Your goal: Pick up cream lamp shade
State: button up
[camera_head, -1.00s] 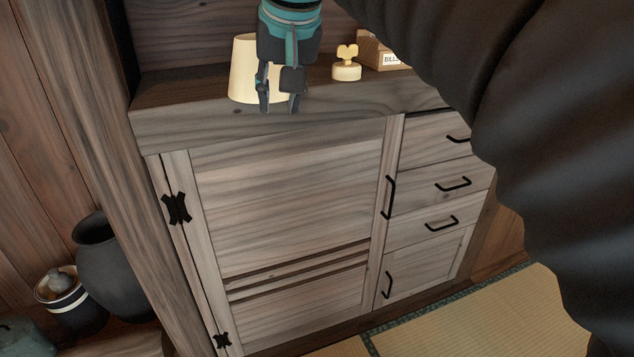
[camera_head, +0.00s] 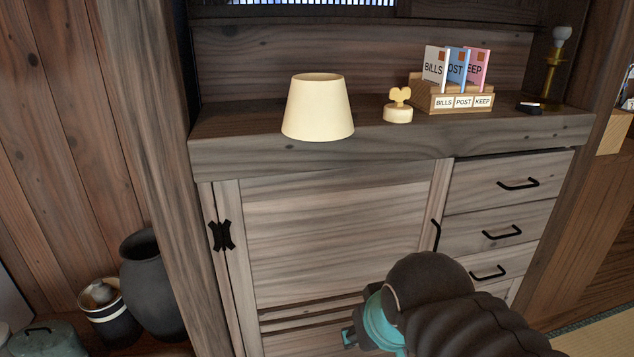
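The cream lamp shade (camera_head: 318,108) stands upright, wide end down, on the left part of the wooden cabinet top, close to its front edge. Nothing touches it. My gripper (camera_head: 348,338) is low in front of the cabinet doors, well below the shade and apart from it.
A small cream stamp-like object (camera_head: 398,108) stands right of the shade. Farther right are a wooden letter sorter (camera_head: 452,98) with cards, a small dark item (camera_head: 530,107) and a brass lamp base (camera_head: 552,75). Dark jars (camera_head: 152,285) stand at lower left.

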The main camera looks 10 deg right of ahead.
aim_at(318, 109)
jog(key=z, duration=1.25)
jog(key=k, duration=1.05)
jog(key=u, duration=1.7)
jog(key=i, duration=0.5)
